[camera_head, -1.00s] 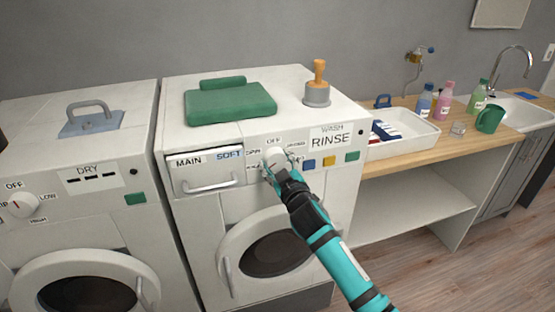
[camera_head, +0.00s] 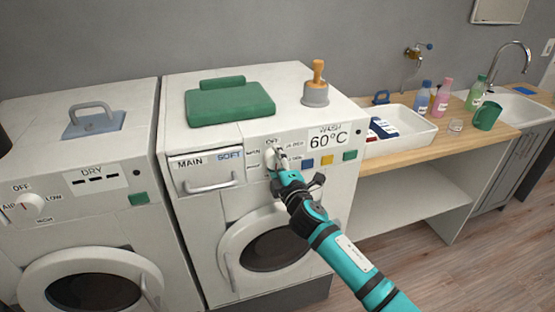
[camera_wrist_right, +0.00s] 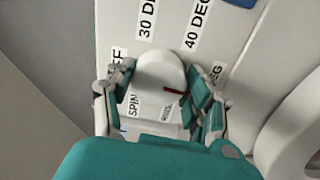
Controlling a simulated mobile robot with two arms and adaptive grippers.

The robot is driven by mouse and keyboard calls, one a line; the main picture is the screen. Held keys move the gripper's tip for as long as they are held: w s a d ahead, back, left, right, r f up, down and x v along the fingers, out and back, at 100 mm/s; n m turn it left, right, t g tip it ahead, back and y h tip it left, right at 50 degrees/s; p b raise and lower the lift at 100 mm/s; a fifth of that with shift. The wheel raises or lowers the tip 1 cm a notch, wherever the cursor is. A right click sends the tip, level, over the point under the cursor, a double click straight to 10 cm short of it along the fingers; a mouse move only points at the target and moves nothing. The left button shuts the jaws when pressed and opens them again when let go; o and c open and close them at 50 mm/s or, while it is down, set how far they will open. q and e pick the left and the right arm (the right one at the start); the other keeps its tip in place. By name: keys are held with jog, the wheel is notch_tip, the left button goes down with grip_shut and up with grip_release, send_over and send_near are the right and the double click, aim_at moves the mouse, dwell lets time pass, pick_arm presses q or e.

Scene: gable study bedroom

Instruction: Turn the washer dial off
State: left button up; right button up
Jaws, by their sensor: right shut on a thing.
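The washer (camera_head: 200,130) stands in the middle of the head view, with a white round dial (camera_head: 270,157) on its front panel below the OFF label. The washer display (camera_head: 327,138) reads WASH 60°C. My right gripper (camera_head: 277,162) is at the dial, its fingers shut on it. In the right wrist view the fingers sit on both sides of the white dial (camera_wrist_right: 160,75). A dark red mark on the dial points toward the right finger, near a partly hidden DEG label. SPIN, 30 DEG and 40 DEG labels also show. My left gripper is not in view.
The dryer (camera_head: 75,150), with its own dial (camera_head: 25,208), stands to the left. A wooden counter (camera_head: 385,158) with a white tray (camera_head: 415,128) and bottles is to the right.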

jog(key=n+p, duration=0.1)
jog(key=n, duration=0.3)
jog(key=shift+r+n, duration=0.15)
jog(key=shift+n, duration=0.15)
jog(key=n+p, duration=0.2)
jog(key=n, duration=0.2)
jog(key=shift+n, duration=0.3)
jog(key=n+p, duration=0.2)
jog(key=n, duration=0.2)
jog(key=shift+a+n, duration=0.1)
jog(key=shift+n, duration=0.2)
jog(key=n+p, duration=0.2)
jog(key=n, duration=0.2)
jog(key=shift+s, duration=0.1)
jog(key=n+p, duration=0.2)
jog(key=n, duration=0.3)
jog(key=shift+a, duration=0.1)
jog(key=n+p, duration=0.2)
jog(key=n, duration=0.2)
jog(key=shift+n, duration=0.3)
jog(key=n+p, duration=0.2)
jog(key=n, duration=0.3)
jog(key=shift+p, duration=0.3)
jog(key=shift+f+n+p, duration=0.2)
jog(key=shift+n+p, duration=0.5)
jog(key=shift+n, duration=1.5)
